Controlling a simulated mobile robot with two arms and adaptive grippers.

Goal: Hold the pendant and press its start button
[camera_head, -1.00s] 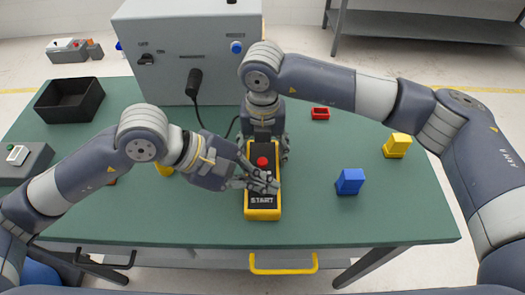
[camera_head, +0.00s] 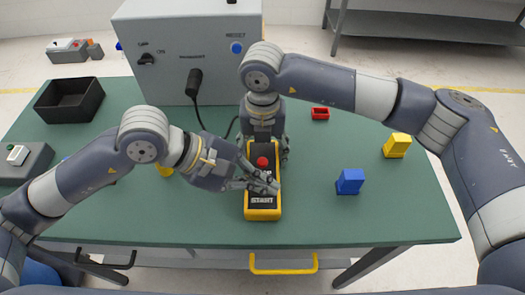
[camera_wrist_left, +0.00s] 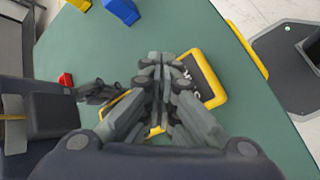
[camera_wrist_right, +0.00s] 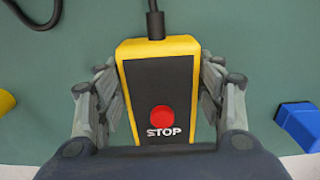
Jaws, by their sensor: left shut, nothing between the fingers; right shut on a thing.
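The pendant (camera_head: 262,208) is a yellow box with a black face, lying on the green table. It has a red STOP button (camera_wrist_right: 162,119) at its far end and START lettering at its near end. My right gripper (camera_wrist_right: 162,100) is shut on the pendant, its fingers along both sides of the far half. My left gripper (camera_head: 272,187) is shut and empty, its fingertips over the face just above the START lettering. In the left wrist view its fingers (camera_wrist_left: 165,70) cover much of the pendant (camera_wrist_left: 212,90). The start button itself is hidden, and I cannot tell whether the fingertips touch it.
A grey control cabinet (camera_head: 185,45) stands at the back, with a cable from its plug (camera_head: 194,82) toward the pendant. Blue (camera_head: 350,182), yellow (camera_head: 396,146) and red (camera_head: 320,114) items lie to the right. A black bin (camera_head: 70,100) is at the left. The front table area is clear.

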